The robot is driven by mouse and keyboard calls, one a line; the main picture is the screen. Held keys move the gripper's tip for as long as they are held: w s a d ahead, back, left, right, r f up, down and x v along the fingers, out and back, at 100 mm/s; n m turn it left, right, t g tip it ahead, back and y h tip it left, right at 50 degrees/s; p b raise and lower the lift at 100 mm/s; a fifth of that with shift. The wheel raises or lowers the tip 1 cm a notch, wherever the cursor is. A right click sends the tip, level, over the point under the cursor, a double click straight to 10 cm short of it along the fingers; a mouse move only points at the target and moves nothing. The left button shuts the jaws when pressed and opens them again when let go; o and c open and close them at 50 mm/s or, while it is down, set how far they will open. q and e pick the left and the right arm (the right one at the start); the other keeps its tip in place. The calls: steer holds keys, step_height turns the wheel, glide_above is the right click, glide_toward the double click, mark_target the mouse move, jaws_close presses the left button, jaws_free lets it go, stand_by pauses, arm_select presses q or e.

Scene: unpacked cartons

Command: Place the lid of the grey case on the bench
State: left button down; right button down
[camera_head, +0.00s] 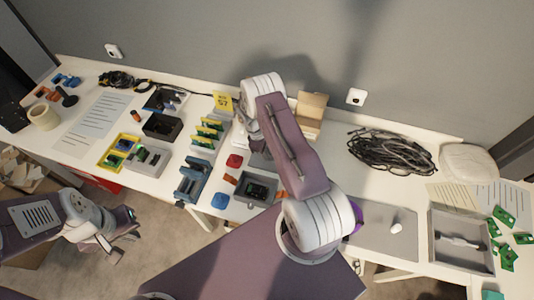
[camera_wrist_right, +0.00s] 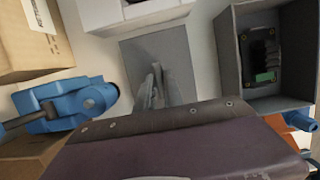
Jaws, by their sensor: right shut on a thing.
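The grey case (camera_head: 243,190) stands open on the bench (camera_head: 222,173), with a dark board inside. It shows at the right of the right wrist view (camera_wrist_right: 232,75). The lid (camera_wrist_right: 183,52), a flat grey plate, is in the middle of that view, left of the case. My right gripper (camera_wrist_right: 155,85) is shut on the lid, its fingers close together over it. I cannot tell how far the lid is from the bench top. In the head view my right arm hides this gripper and most of the lid (camera_head: 262,161). My left gripper (camera_head: 122,240) is off the bench's front edge, away from the case; its jaw opening is unclear.
A blue tool (camera_wrist_right: 62,105) and cardboard boxes (camera_wrist_right: 32,48) are left of the lid, and a white box (camera_wrist_right: 130,12) is beyond it. A blue holder (camera_head: 190,180), red piece (camera_head: 234,160) and blue piece (camera_head: 220,200) lie near the case. Coiled cables (camera_head: 392,150) are on the right.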

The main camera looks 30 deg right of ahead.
mark_target(260, 157)
steer(key=shift+f, duration=0.2)
steer(key=c, duration=1.5)
jaws_free()
steer(key=shift+o, duration=0.2)
steer(key=shift+r, duration=0.15)
steer(key=shift+r, duration=0.25)
steer(key=b+v, duration=0.2)
steer(key=v, duration=0.9)
steer(key=s+a+r+m+t+y, duration=0.1)
steer(key=s+a+r+m, duration=0.2)
steer(key=s+a+r, duration=0.3)
steer(key=s+a+r+m+t, duration=0.1)
steer(key=s+a+r+m, duration=0.1)
steer(key=s, duration=0.3)
steer(key=s+a+r+m+t+y, duration=0.1)
steer(key=s+a+r+m, duration=0.2)
steer(key=s+a, duration=0.1)
steer(key=shift+s, duration=0.75)
